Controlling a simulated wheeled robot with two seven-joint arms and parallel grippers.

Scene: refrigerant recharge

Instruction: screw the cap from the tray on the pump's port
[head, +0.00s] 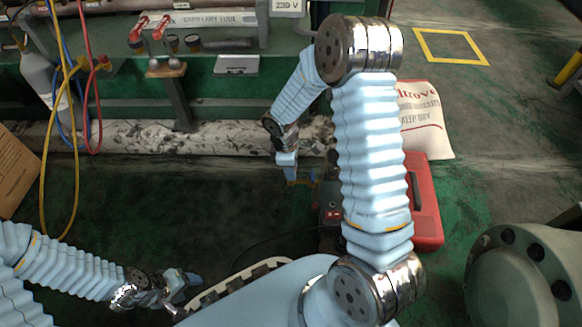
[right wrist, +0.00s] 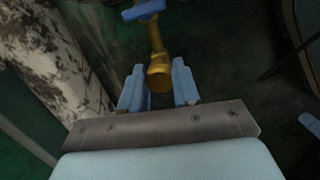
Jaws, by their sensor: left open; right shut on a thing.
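My right gripper (right wrist: 159,84) is shut on a round brass piece, the cap (right wrist: 160,80), between its two blue fingers. The cap lines up with a brass pipe, the port (right wrist: 156,42), with a blue handle (right wrist: 145,10) beyond it. I cannot tell where cap and port meet or whether threads are engaged. In the head view my right gripper (head: 287,172) points down beside the pump (head: 331,212), which my arm partly covers; the cap is too small to make out. My left gripper (head: 188,286) is open and empty at the lower left.
A small grey tray (head: 237,65) lies on the green bench. Yellow (head: 63,140) and red hoses hang at the left. A red case (head: 427,205) and a white sack (head: 425,120) are right of my right arm. A large grey cylinder (head: 520,280) stands lower right.

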